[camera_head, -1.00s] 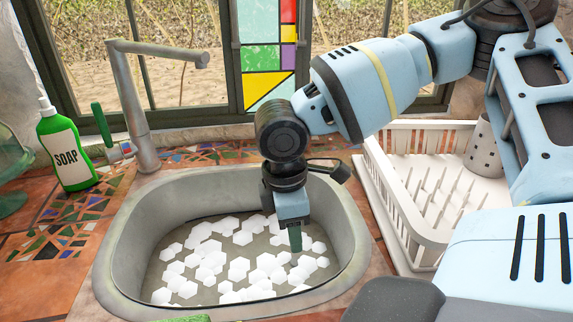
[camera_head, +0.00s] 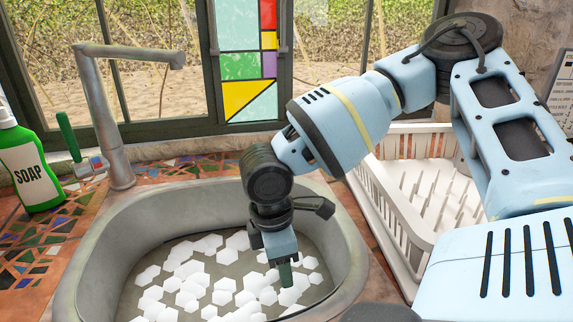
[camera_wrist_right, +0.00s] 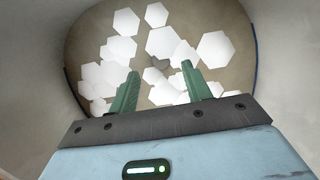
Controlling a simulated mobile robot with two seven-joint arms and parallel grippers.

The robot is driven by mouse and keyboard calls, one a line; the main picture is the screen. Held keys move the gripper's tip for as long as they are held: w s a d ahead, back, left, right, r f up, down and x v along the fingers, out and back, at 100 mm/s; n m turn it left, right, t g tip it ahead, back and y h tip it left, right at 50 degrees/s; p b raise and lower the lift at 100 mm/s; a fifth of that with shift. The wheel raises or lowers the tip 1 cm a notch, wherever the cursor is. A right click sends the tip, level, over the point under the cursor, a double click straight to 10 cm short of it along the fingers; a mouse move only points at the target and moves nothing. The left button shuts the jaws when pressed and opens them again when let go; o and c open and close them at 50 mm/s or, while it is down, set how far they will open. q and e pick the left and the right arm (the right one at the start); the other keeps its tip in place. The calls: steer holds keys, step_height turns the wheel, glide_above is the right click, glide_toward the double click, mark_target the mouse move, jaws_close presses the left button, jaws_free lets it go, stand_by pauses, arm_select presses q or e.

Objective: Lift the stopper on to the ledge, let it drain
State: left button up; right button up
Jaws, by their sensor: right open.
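My right gripper (camera_head: 286,275) reaches down into the grey sink (camera_head: 95,270), low over the white foam pieces (camera_head: 190,270) in its basin. In the right wrist view its two green fingers (camera_wrist_right: 160,70) stand apart with nothing held between them. Beyond and between the fingertips, a small greyish patch (camera_wrist_right: 154,76) shows among the foam. It may be the stopper, but foam partly covers it and I cannot tell for certain. My left gripper is not in view.
A grey tap (camera_head: 110,120) rises behind the sink at the left. A green soap bottle (camera_head: 30,165) stands on the mosaic counter (camera_head: 30,245). A white dish rack (camera_head: 385,225) is close to the sink's right side. A window (camera_head: 160,75) is behind.

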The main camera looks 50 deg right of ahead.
steer(key=f, duration=0.4)
steer(key=shift+s+d+b, duration=0.15)
steer(key=shift+s+b, duration=0.15)
steer(key=shift+b, duration=0.1)
steer(key=shift+f, duration=0.15)
jaws_close()
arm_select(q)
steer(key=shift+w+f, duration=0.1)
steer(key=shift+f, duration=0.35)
